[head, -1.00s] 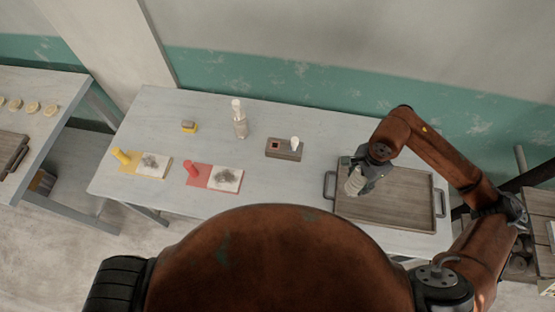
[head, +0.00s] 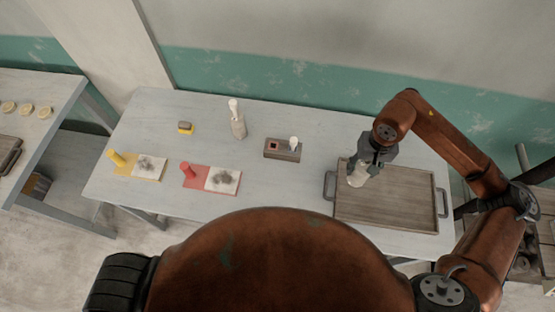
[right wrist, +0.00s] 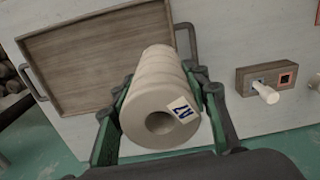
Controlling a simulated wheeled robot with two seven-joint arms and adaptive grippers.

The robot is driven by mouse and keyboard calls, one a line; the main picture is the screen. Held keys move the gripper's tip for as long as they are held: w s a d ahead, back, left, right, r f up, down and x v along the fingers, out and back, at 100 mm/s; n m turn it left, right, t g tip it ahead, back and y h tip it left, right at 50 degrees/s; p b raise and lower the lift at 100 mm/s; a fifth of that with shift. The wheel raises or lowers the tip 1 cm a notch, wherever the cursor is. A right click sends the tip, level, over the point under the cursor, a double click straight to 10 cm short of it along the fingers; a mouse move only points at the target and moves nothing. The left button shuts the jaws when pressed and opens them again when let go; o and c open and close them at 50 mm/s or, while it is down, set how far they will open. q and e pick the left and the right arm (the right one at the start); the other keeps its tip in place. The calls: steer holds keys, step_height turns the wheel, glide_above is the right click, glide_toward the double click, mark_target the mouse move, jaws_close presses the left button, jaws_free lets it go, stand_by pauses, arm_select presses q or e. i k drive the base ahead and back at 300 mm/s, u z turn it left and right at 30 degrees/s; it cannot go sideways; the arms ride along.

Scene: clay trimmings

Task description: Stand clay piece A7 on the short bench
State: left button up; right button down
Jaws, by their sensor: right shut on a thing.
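My right gripper (head: 364,172) is shut on a pale, ribbed clay piece (head: 357,178), above the left end of the wooden tray. In the right wrist view the clay piece (right wrist: 155,95) shows a round end with a dark hole and a white label that seems to read A7 upside down. The dark and green fingers of the gripper (right wrist: 160,88) press on both its sides. I cannot tell whether its far end touches the tray. My left gripper is out of view. I cannot tell which surface is the short bench.
The wooden tray (head: 400,205) has dark handles and lies on the pale table (head: 290,200). A small wooden box (head: 275,149), a pale bottle (head: 237,125), red (head: 192,182) and yellow (head: 125,167) mats stand left of it. A separate table (head: 45,85) at left bears several round discs.

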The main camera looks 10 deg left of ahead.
mark_target(272, 187)
steer(key=z, duration=1.05)
steer(key=k, duration=1.4)
steer(key=u, duration=1.4)
steer(key=i, duration=1)
